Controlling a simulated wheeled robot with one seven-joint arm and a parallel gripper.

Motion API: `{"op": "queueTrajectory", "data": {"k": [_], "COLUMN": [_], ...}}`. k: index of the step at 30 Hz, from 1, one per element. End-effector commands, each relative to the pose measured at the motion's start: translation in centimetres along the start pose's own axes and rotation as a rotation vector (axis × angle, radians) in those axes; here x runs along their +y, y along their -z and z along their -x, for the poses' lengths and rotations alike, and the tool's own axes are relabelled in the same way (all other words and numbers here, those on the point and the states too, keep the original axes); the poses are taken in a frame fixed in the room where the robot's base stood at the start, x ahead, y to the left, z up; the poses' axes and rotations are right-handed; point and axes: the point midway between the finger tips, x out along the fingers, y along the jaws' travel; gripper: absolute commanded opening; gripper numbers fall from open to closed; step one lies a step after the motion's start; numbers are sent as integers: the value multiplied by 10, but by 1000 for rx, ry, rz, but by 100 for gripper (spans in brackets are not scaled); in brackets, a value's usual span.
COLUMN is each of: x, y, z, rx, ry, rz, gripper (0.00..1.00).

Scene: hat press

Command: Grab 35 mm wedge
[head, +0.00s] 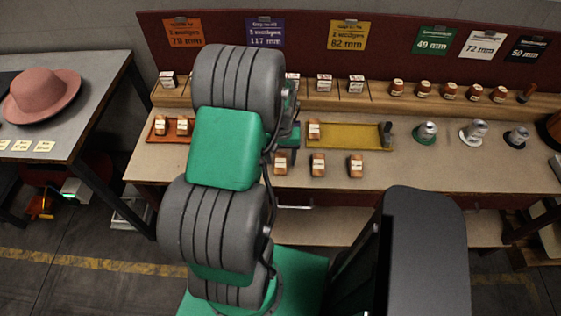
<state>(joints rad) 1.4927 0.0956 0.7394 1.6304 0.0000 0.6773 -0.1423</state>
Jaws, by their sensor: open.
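Small wooden wedges with white labels are on the bench, but the labels are too small to read, so I cannot tell which is 35 mm. Three stand at the front: left (280,162), middle (318,165) and right (355,166). One wedge (314,130) is on the left end of the yellow tray (350,137). Two, left (160,126) and right (182,126), are on the orange tray (157,138).
Cards on the red backboard include orange 79 mm (185,32), purple 117 mm (265,32) and yellow 82 mm (349,35). Metal-topped pieces stand on green (425,132), white (473,132) and black (516,137) bases. A pink hat (42,93) lies on the left table.

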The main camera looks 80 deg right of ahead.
Motion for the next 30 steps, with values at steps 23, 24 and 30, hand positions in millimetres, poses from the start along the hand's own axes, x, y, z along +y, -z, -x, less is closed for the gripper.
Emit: {"op": "queueTrajectory", "data": {"k": [23, 24, 30], "x": [0, 0, 0], "y": [0, 0, 0], "z": [0, 0, 0], "rx": [1, 1, 1], "ry": [0, 0, 0], "rz": [0, 0, 1], "gripper": [14, 10, 0]}}
